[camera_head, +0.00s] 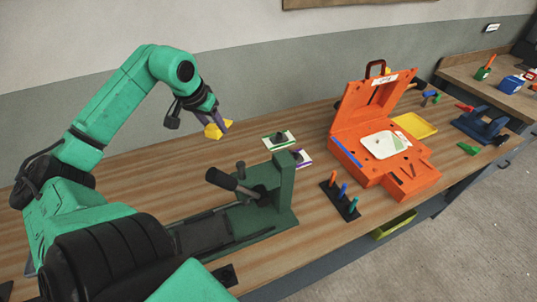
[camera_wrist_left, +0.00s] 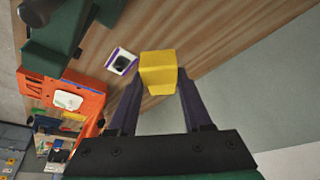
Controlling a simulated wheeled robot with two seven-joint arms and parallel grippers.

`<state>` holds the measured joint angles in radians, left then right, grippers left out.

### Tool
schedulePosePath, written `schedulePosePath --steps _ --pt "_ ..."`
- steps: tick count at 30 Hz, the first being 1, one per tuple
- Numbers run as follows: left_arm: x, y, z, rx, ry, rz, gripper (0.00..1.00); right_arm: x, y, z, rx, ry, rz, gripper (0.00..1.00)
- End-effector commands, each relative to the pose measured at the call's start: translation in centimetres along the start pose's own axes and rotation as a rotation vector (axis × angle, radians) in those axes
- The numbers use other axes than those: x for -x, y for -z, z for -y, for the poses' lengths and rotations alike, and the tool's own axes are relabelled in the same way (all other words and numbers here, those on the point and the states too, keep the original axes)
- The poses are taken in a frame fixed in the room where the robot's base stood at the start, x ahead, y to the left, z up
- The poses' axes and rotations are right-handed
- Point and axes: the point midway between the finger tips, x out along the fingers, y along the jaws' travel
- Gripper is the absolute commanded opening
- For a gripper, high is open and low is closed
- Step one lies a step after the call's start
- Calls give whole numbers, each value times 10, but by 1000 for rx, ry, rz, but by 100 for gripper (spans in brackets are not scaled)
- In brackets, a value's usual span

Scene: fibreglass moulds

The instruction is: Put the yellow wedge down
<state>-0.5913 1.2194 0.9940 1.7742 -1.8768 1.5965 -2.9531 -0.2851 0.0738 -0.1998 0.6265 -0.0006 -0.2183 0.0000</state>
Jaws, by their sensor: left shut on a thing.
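The yellow wedge (camera_head: 213,131) is held in my left gripper (camera_head: 216,126) above the wooden table, left of centre in the head view. In the left wrist view the wedge (camera_wrist_left: 158,73) sits between the tips of the two dark fingers (camera_wrist_left: 160,90), with its far end past them. The left gripper is shut on it. The wedge appears clear of the table top (camera_head: 150,176). My right gripper does not show in either view.
A green fixture with a dark handle (camera_head: 283,198) stands in front of my left gripper. Two small cards (camera_head: 270,143) lie right of it. An open orange case (camera_head: 350,122) and a peg rack (camera_head: 340,200) are further right. Bare table lies left of the fixture.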

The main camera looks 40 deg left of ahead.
Motion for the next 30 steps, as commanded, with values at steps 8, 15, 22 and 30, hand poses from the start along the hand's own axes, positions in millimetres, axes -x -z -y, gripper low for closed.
schedulePosePath --steps 8,15,22,30 --pt "-56 -23 0 1 0 1 0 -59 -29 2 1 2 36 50" --pt "-88 -36 0 0 0 1 0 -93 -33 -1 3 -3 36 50" --pt "-123 -52 1 2 0 8 0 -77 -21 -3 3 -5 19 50" --pt "-204 -85 1 2 0 3 0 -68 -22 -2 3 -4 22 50"
